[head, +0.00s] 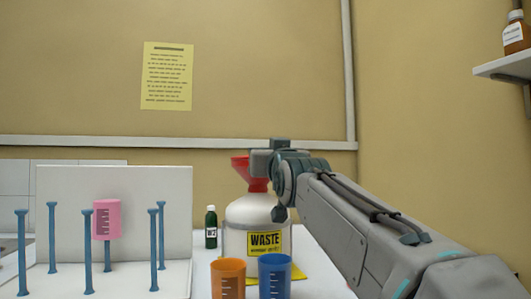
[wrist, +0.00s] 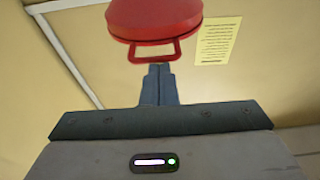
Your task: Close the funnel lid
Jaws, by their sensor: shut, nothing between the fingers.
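The red funnel (head: 257,184) stands on top of the white waste container (head: 240,217). My gripper (head: 265,160) is in front of the funnel's upper right part and hides much of it. In the wrist view, a round red funnel part, which looks like the lid (wrist: 155,15), shows at the top with a red loop handle (wrist: 155,59) on its near edge. My gripper's fingers (wrist: 159,70) are shut and empty. Their tips appear just below the handle in the picture; I cannot tell whether they touch it. The lid's angle is not clear.
An orange cup (head: 228,279) and a blue cup (head: 275,277) stand in front of the container. A dark green bottle (head: 211,228) is left of it. A white rack with blue posts (head: 160,249) holds a pink cup (head: 106,220) at left. A shelf (head: 505,66) is upper right.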

